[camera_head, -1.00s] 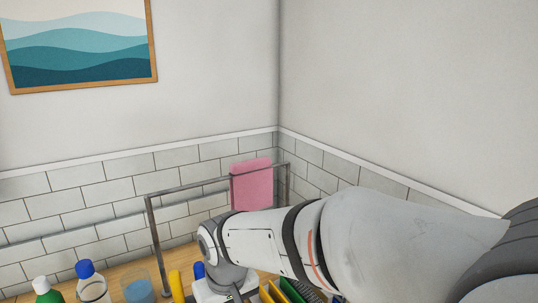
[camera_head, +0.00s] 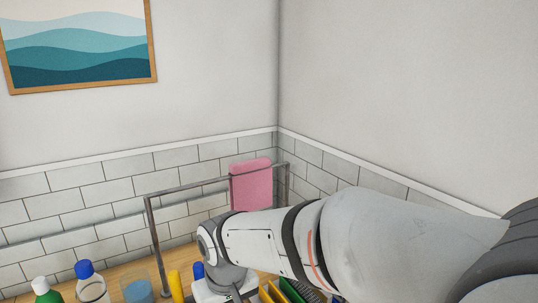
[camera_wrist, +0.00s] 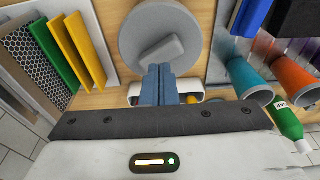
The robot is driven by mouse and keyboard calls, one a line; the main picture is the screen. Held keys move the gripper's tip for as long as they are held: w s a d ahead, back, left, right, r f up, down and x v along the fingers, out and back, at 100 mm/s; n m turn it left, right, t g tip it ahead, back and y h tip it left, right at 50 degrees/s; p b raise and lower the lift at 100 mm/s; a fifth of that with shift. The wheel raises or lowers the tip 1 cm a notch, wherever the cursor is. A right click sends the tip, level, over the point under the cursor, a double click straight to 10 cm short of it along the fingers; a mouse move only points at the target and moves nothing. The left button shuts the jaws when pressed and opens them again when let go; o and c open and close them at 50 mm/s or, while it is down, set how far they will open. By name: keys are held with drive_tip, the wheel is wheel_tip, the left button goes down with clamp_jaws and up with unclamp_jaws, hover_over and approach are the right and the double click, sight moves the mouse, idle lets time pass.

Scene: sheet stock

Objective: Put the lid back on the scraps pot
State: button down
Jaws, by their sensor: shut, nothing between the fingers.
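In the wrist view a round grey disc with a raised grey bar (camera_wrist: 160,42) lies at top centre; it looks like the lid. I cannot tell whether it sits on the scraps pot or on the surface. My gripper (camera_wrist: 158,72) shows two blue-grey fingers closed together with nothing between them. The fingertips overlap the near edge of the disc in the picture; whether they touch it is unclear. A white rimmed thing (camera_wrist: 191,88) is partly hidden behind the fingers. In the head view my arm hides the gripper and the disc.
A rack with yellow and green sheets (camera_wrist: 65,50) stands at left. A blue cup (camera_wrist: 247,78), an orange cup (camera_wrist: 291,73) and a green bottle (camera_wrist: 286,121) are at right.

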drive_tip(key=shift+f+b, duration=0.8)
drive_tip(key=shift+f, duration=0.2)
drive_tip(key=shift+r, duration=0.1)
wheel_tip(320, 180, up, 9)
drive_tip(key=p, duration=0.6)
drive_tip(key=shift+p, duration=0.4)
drive_tip(key=s+d+m+t, duration=0.1)
drive_tip(key=s+d+m, duration=0.2)
drive_tip(key=d, duration=0.8)
drive_tip(key=s+d+m+h, duration=0.1)
drive_tip(key=s+d+m, duration=0.2)
drive_tip(key=d, duration=0.9)
drive_tip(key=shift+s+d+t, duration=0.2)
drive_tip(key=shift+s+t, duration=0.2)
drive_tip(key=shift+s, duration=0.4)
